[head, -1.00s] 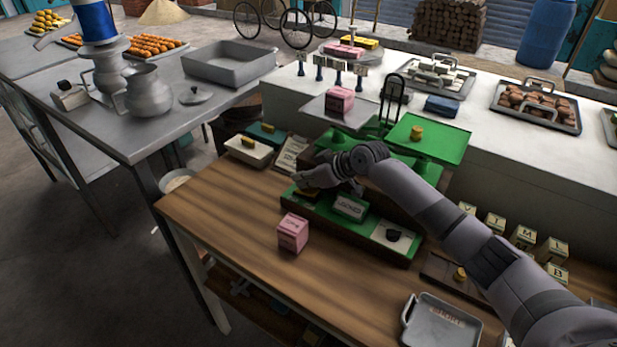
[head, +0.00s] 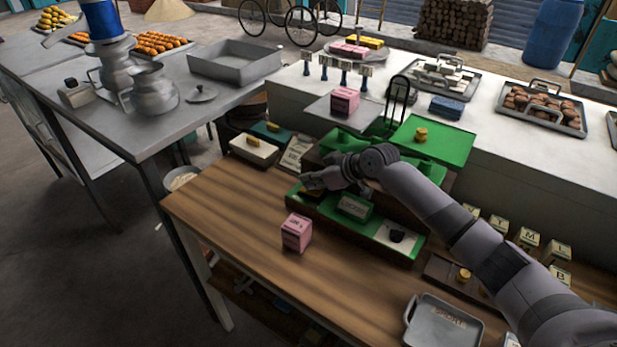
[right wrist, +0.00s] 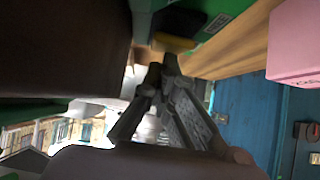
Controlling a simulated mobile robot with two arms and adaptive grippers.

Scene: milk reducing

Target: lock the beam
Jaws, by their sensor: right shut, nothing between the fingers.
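The balance scale stands on the wooden table against the white counter. Its beam is mostly hidden behind my right arm. Its grey left pan (head: 338,117) holds a pink block (head: 345,100), and its green right pan (head: 452,143) holds a brass weight (head: 421,134). The green base (head: 331,211) in front carries a lettered plate (head: 354,207), too small to read surely, and a white panel with a black knob (head: 397,235). My right gripper (head: 308,182) is shut and empty over the base's left end. In the right wrist view its fingertips (right wrist: 163,68) are near a yellow-brown piece (right wrist: 174,43). My left gripper is out of view.
Another pink block (head: 297,232) stands on the table in front of the base. A cream box (head: 254,149) is at the left, a grey tray (head: 441,328) at the front right. Lettered blocks (head: 528,239) stand right of my arm. The table's front left is clear.

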